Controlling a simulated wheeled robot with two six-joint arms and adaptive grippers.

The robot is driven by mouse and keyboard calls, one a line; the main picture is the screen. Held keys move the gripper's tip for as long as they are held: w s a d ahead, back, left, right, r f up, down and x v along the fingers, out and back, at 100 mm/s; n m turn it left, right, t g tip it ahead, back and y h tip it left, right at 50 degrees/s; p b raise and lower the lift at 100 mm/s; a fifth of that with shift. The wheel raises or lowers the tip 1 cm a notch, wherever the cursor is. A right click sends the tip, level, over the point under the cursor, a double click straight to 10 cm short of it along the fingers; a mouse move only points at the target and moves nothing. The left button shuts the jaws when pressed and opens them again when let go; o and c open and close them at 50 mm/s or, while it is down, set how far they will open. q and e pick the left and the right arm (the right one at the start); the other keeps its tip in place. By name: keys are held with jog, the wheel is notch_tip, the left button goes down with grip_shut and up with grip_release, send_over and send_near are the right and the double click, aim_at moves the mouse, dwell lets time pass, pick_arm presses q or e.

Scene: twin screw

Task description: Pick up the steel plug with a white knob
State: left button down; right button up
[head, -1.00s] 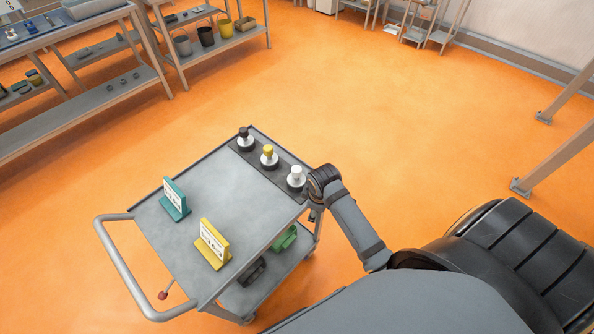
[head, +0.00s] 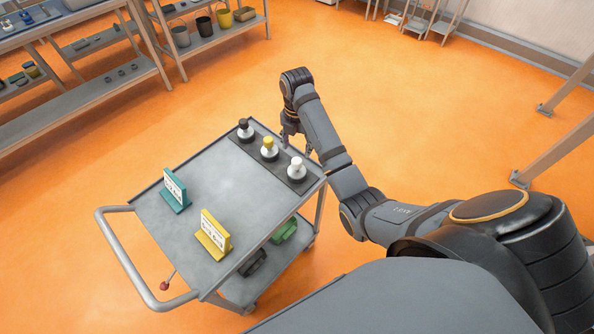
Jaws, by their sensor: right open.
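The steel plug with a white knob (head: 296,169) stands upright at the right end of a dark strip on the grey cart's top. Beside it in the row stand a plug with a yellow knob (head: 268,149) and a plug with a black knob (head: 245,130). My right gripper (head: 296,148) hangs just behind the row, pointing down, near the white and yellow knobs. It is open and apart from the white knob, and my arm partly hides it. My left gripper is not in view.
The cart (head: 238,185) also carries a teal sign (head: 175,192) and a yellow sign (head: 214,236) on its top. A green item (head: 284,231) lies on its lower shelf. Shelving (head: 75,110) stands at the far left. The orange floor around is clear.

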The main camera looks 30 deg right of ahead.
aim_at(297, 160)
notch_tip(297, 160, down, 3)
jog(key=shift+r+b, duration=0.2)
jog(key=shift+b, duration=0.5)
jog(key=shift+w+f+p, duration=0.15)
jog(key=shift+f+p, duration=0.35)
jog(key=shift+f, duration=0.3)
jog(key=shift+f+p, duration=0.3)
jog(key=shift+f, duration=0.1)
jog(key=f, duration=0.2)
jog(key=f+p, duration=0.1)
jog(key=f, duration=0.1)
jog(key=shift+s, duration=0.2)
jog(key=shift+f, duration=0.2)
grip_shut()
